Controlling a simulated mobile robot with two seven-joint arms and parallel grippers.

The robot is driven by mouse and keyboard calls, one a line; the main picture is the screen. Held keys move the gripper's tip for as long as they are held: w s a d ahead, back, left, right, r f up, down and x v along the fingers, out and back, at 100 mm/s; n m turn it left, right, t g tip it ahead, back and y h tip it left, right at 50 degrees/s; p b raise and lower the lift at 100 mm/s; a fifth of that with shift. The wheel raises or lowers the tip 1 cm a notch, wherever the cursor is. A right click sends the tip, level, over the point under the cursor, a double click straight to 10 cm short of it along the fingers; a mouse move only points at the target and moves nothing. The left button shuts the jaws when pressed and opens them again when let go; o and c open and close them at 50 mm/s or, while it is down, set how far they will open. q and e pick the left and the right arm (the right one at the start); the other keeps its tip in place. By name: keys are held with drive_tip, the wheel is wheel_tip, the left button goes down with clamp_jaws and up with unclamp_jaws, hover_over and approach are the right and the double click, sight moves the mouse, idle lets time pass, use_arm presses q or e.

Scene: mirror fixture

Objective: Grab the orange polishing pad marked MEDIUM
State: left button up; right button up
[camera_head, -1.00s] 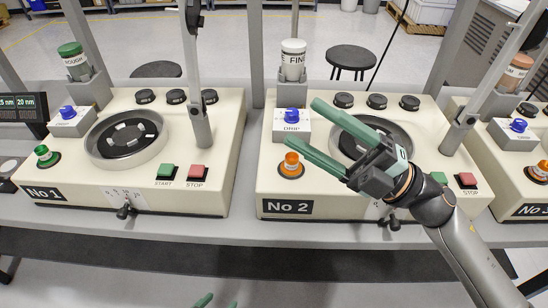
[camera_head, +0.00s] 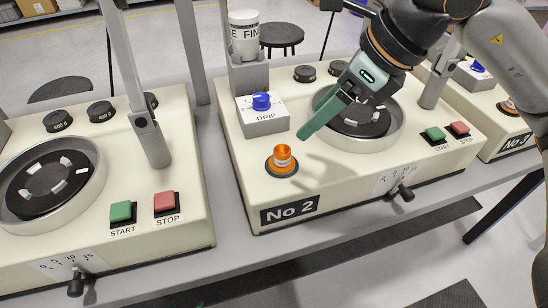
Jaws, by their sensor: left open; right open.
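I do not see an orange pad marked MEDIUM in the current view. The upright white container (camera_head: 244,37) with black FINE lettering stands in the holder behind machine No 2. My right gripper (camera_head: 308,128) comes in from the upper right over machine No 2 (camera_head: 253,188). It is seen nearly edge-on, so its green fingers overlap. It is open and holds nothing visible. Its tips appear above the deck between the DRIP box and the polishing disc, apart from the white container. My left gripper is not clearly in view.
On No 2, a blue-knobbed DRIP box (camera_head: 262,116), an orange lamp (camera_head: 282,158) and a polishing disc (camera_head: 375,121) lie around the gripper. Another machine (camera_head: 190,235) stands left, No 3 (camera_head: 517,132) right. Slanted grey posts (camera_head: 134,75) rise between them.

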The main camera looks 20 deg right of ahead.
sight(280, 153)
drive_tip(key=x, duration=0.5)
drive_tip(key=shift+a+f, duration=0.1)
drive_tip(key=shift+f, duration=0.05)
drive_tip(key=shift+s+a+b+x, duration=0.15)
drive_tip(key=shift+s+x, duration=0.05)
drive_tip(key=shift+x, duration=1.15)
drive_tip(key=shift+s+a+b+x, duration=0.15)
drive_tip(key=shift+x, duration=1.2)
drive_tip(key=shift+c, duration=0.2)
clamp_jaws()
